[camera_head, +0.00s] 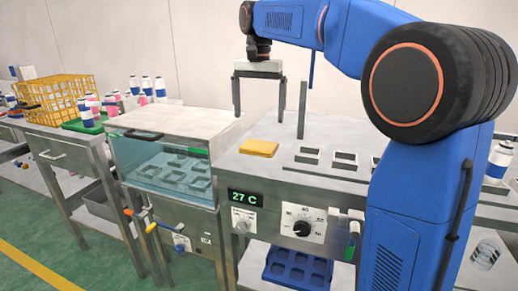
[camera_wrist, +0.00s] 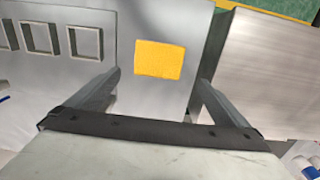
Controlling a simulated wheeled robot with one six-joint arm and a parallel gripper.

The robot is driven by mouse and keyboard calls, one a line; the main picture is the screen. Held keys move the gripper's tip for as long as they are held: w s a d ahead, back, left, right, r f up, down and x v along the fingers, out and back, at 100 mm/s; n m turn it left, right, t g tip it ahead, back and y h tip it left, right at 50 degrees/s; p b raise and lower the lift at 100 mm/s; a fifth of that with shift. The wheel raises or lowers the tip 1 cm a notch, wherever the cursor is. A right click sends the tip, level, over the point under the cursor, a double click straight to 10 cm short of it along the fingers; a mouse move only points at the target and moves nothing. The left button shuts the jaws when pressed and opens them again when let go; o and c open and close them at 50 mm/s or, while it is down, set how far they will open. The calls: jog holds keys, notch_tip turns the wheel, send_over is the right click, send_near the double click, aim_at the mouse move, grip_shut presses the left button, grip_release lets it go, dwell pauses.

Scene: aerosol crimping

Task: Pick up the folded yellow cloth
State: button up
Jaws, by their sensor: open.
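The folded yellow cloth (camera_head: 259,148) lies flat on the left part of the grey machine top in the head view. In the wrist view the cloth (camera_wrist: 158,59) is a yellow near-square ahead of the fingers, roughly centred between them. My gripper (camera_head: 269,122) is open and empty, pointing down above the machine top. Nothing hides the cloth in either view.
Square-framed openings (camera_head: 345,160) sit right of the cloth. A clear-sided water bath (camera_head: 165,165) with a lid adjoins at left. A side table holds a yellow basket (camera_head: 52,97) and several bottles. A blue tray (camera_head: 297,267) lies below the machine top. Bare metal surrounds the cloth.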

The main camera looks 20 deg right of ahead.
send_over(259, 145)
jog(key=f, duration=0.4)
jog(key=shift+w+f, duration=0.25)
jog(key=shift+f, duration=0.15)
jog(key=shift+s+f, duration=0.2)
jog(key=shift+f, duration=2.4)
jog(key=shift+c, duration=0.3)
jog(key=c, duration=0.9)
